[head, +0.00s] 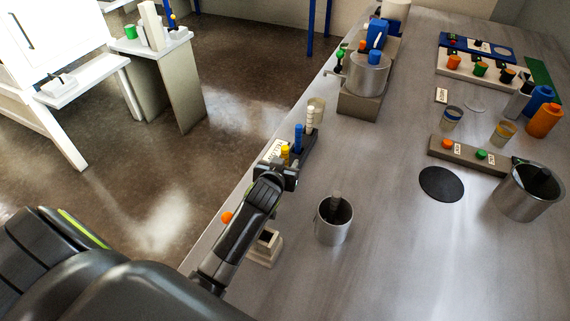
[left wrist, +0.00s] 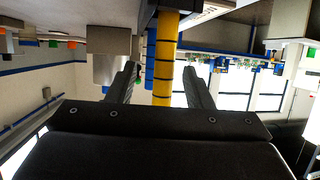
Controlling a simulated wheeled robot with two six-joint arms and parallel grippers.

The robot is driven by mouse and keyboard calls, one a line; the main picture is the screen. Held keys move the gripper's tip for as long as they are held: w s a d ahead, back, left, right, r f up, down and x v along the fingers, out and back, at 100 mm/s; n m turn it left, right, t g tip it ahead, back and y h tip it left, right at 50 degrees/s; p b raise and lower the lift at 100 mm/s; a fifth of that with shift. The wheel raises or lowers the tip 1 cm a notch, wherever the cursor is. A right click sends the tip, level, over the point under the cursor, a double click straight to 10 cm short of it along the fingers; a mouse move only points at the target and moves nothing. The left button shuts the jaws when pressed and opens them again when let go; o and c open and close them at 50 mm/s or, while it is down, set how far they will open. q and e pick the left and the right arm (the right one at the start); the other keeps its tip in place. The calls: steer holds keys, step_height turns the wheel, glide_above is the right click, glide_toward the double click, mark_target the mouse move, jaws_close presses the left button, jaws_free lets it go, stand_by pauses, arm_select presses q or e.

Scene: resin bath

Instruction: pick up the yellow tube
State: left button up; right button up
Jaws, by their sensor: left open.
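The yellow tube (head: 285,152) stands upright in a dark rack (head: 312,148), at the near end of a row with a blue tube (head: 298,140) and a white tube (head: 309,120). My left gripper (head: 287,171) is just on the near side of it and partly hides its lower part. In the left wrist view, the yellow tube with dark bands (left wrist: 163,60) runs up between the two open fingers of my left gripper (left wrist: 160,82), with a gap on each side. The blue tube (left wrist: 150,62) shows behind it. My right gripper is not in view.
A label card (head: 272,150) stands left of the rack, near the table's left edge. A metal cup (head: 333,228) stands to the right of my left arm. A metal pot on a block (head: 362,103) is farther back. The table middle is clear.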

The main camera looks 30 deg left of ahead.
mark_target(285, 157)
arm_select(q)
steer(key=w, duration=0.1)
steer(key=w+a+p, duration=0.1)
steer(key=shift+w+f, duration=0.2)
steer(key=shift+w, duration=0.2)
steer(key=shift+x, duration=0.8)
jaws_close()
